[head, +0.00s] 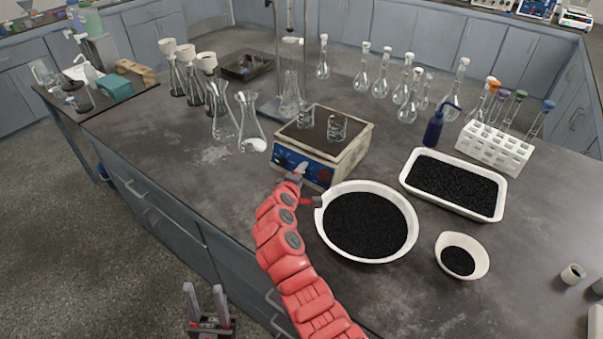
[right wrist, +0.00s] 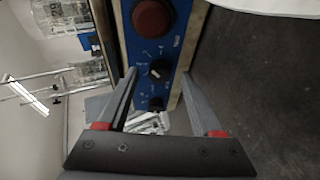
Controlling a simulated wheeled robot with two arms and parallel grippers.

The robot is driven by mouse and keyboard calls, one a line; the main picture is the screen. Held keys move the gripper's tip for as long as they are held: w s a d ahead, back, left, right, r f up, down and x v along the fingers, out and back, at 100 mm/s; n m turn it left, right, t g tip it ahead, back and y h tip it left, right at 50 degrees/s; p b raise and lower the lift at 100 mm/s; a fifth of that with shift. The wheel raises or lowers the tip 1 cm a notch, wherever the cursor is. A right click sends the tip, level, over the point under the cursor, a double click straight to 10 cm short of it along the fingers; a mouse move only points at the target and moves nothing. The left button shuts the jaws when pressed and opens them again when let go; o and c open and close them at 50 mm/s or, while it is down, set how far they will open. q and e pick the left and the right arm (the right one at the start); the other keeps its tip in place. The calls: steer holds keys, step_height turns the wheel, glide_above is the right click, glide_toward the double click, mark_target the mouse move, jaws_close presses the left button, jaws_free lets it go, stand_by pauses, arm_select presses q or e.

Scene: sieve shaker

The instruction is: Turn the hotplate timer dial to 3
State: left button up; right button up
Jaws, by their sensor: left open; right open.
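The hotplate (head: 345,160) is a beige box with a dark top and a blue front panel, standing on the bench. In the right wrist view its panel (right wrist: 168,48) shows a big red knob (right wrist: 152,18), a black dial with a white pointer (right wrist: 157,69) and another small dark dial (right wrist: 155,103). The labels are too small to read, so which dial is the timer is unclear. My right gripper (right wrist: 159,74) is open, with fingertips either side of the middle dial; contact is unclear. In the head view it hides part of the panel. My left gripper (head: 206,292) is open and empty, low before the bench.
Two glass beakers (head: 336,128) stand on the hotplate. A round white bowl of black grains (head: 408,246) is close beside my right gripper. Conical flasks (head: 250,140) stand left of the hotplate. A white tray (head: 497,213) and tube rack (head: 505,160) are further right.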

steer(key=p+v, duration=0.5)
steer(key=v, duration=1.1)
steer(key=shift+p, duration=0.4)
steer(key=shift+f, duration=0.15)
